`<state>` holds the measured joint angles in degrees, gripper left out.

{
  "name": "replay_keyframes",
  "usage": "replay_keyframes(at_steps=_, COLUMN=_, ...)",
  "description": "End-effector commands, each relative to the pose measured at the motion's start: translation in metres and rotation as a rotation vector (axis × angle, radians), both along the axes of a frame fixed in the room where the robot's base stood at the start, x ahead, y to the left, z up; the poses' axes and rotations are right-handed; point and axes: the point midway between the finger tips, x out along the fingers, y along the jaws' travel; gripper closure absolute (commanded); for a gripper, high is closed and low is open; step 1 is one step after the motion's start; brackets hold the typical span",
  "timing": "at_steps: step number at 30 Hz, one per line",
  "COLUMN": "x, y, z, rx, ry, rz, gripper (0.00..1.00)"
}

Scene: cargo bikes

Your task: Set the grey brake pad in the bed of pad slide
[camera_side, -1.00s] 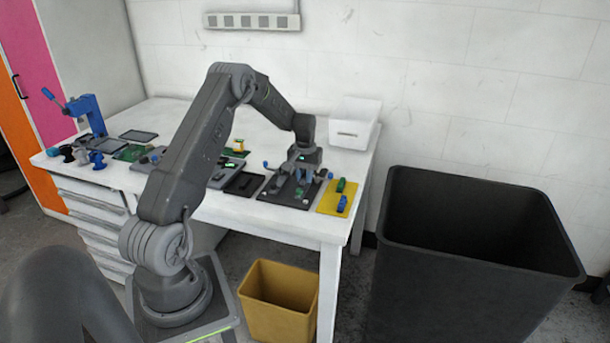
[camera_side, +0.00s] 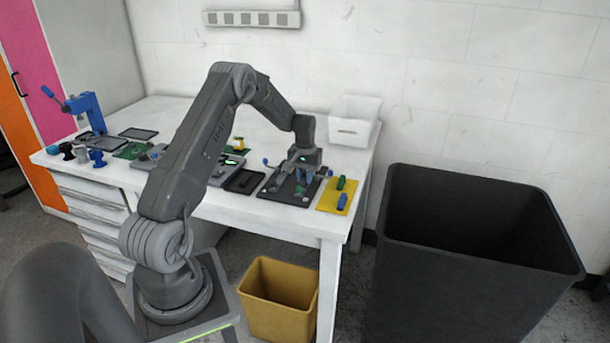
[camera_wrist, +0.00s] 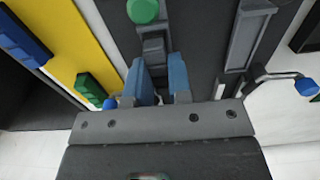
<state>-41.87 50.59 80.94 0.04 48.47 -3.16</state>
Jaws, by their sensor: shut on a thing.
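My gripper (camera_side: 303,175) points down over the dark board of the pad slide (camera_side: 272,190). In the wrist view its two blue fingers (camera_wrist: 163,78) are close together, with a small grey block at their tips that looks like the grey brake pad (camera_wrist: 153,46). The fingers partly hide it. A green round knob (camera_wrist: 142,11) is just beyond the block. A light grey rail (camera_wrist: 245,38) runs along the board to the right. I cannot clearly make out the bed or whether the pad touches it.
A yellow mat (camera_side: 331,206) with green (camera_side: 341,183) and blue (camera_side: 342,201) blocks lies just right of the board. A blue-tipped lever (camera_wrist: 304,87) sticks out beside the rail. A white bin (camera_side: 354,122) stands behind. Other fixtures fill the bench to the left.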

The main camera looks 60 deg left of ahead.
Motion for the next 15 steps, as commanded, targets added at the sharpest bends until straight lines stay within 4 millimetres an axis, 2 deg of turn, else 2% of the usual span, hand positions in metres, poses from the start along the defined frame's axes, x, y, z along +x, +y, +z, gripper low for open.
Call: replay_keyframes(at_steps=15, x=-0.0001, y=-0.0001, z=-0.0074, rx=0.000, ry=0.000, rz=0.000, gripper=1.00)
